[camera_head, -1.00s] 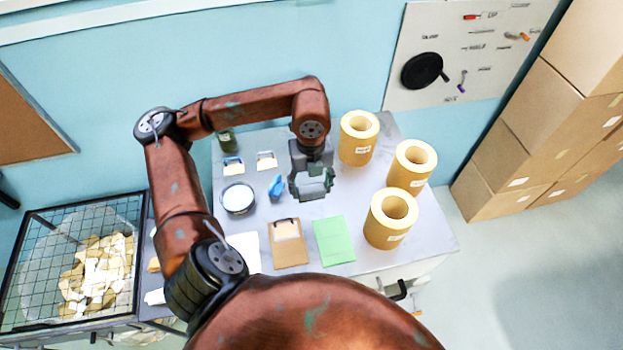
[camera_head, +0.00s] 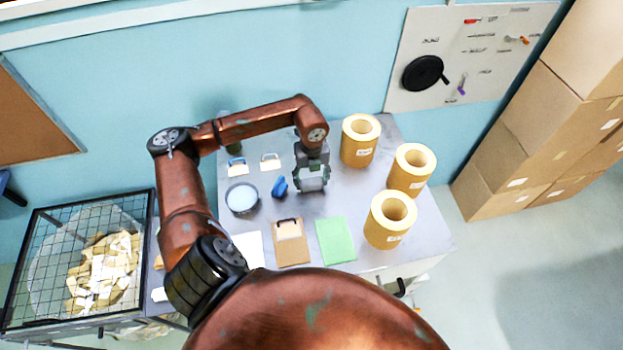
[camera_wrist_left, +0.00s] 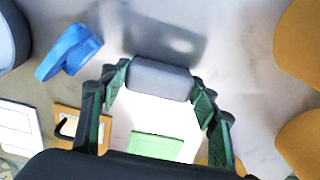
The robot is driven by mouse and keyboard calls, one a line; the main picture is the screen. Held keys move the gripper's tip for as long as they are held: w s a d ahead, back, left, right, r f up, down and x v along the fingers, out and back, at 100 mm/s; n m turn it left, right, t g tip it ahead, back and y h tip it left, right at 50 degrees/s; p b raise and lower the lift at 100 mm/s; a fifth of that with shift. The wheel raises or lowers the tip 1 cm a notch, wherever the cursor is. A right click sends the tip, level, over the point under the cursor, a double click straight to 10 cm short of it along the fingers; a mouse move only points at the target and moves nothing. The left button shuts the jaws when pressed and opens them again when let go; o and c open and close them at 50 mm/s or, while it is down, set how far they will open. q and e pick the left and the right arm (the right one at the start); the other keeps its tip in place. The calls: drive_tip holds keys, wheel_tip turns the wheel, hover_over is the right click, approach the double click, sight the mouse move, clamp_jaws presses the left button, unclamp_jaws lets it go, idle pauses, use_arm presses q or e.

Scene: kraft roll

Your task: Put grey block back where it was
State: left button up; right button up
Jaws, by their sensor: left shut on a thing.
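My left gripper (camera_head: 312,184) is over the metal table (camera_head: 345,195), between the blue object and the yellow-brown rolls. In the left wrist view, its green fingers (camera_wrist_left: 158,88) are shut on the grey block (camera_wrist_left: 160,80), which spans the gap between them. A dark shadow lies on the table just beyond the block. I cannot tell whether the block touches the table. In the head view the block is mostly hidden by the gripper. My right gripper is not in view.
Three rolls (camera_head: 390,220) stand on the right of the table. The blue object (camera_head: 279,186) is close left of the gripper, beside a round tin (camera_head: 241,198). A clipboard (camera_head: 291,250) and green sheet (camera_head: 336,240) lie in front. A wire bin (camera_head: 75,265) stands left.

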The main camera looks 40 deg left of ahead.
sight(311, 181)
use_arm(q)
drive_tip(key=shift+f, duration=0.1)
drive_tip(key=shift+f, duration=0.1)
drive_tip(key=o, duration=1.2)
drive_tip(key=shift+o, duration=0.2)
drive_tip(key=shift+r, duration=0.35)
wheel_tip(311, 181, up, 12)
drive_tip(key=b, duration=0.2)
drive_tip(key=shift+f, duration=0.15)
drive_tip(key=shift+f, duration=0.1)
